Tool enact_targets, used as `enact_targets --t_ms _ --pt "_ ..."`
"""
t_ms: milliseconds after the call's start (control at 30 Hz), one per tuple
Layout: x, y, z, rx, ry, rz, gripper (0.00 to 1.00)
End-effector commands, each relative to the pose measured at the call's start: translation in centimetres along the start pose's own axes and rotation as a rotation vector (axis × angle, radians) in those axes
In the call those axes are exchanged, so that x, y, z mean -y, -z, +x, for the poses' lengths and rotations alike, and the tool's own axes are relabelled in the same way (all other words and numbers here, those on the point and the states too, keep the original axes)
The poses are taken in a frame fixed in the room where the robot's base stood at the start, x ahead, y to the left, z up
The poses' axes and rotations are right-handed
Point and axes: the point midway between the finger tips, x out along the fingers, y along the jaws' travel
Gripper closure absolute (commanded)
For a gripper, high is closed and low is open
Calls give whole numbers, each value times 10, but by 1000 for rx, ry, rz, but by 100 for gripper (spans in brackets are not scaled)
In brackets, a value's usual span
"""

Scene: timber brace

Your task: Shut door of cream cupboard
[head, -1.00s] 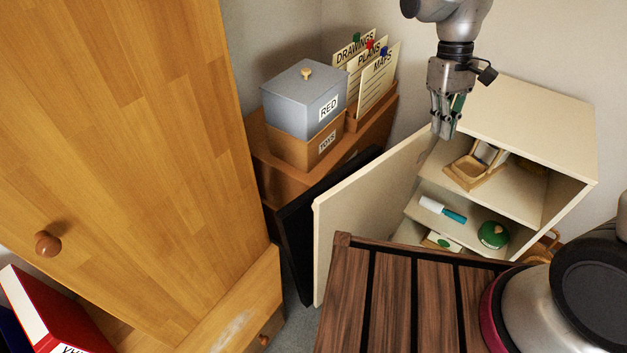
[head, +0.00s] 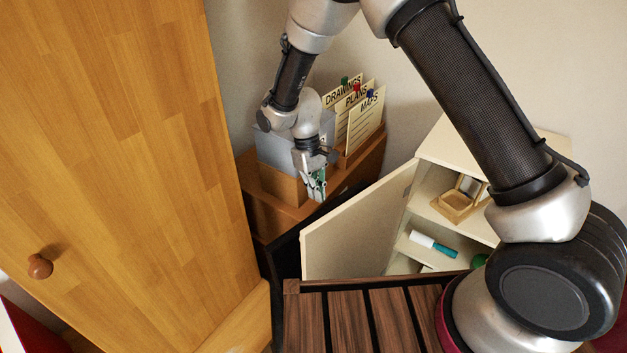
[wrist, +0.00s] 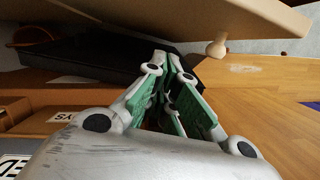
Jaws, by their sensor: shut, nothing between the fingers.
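The cream cupboard (head: 450,143) stands at the right of the head view, partly hidden by my arm. Its door (head: 352,228) stands wide open toward the left, exposing the shelves. My gripper (head: 318,197) is shut and empty, pointing down on the outer side of the door, left of it and near its upper edge. In the wrist view the door (wrist: 190,18) crosses the top, with its round knob (wrist: 217,48) to the right of my fingertips (wrist: 172,62). The fingers look apart from the door.
A wooden wardrobe (head: 110,150) fills the left. Behind my gripper are a grey box (head: 275,150) and a holder with paper files (head: 365,125). A black panel (wrist: 100,62) lies near the fingers. A dark slatted table (head: 345,320) is in front.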

Motion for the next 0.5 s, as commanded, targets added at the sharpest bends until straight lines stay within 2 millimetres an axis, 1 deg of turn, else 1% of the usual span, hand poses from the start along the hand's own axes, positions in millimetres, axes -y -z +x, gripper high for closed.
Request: enact_targets --t_ms 33,167,200,300,400,500 --pt "0 -1 12 4 0 0 100" --pt "0 -1 38 3 0 0 100" --pt "0 -10 37 1 0 0 100" --pt "0 -24 40 1 0 0 100" --pt "0 -33 42 0 0 0 100" --pt "0 -37 43 0 0 0 100"
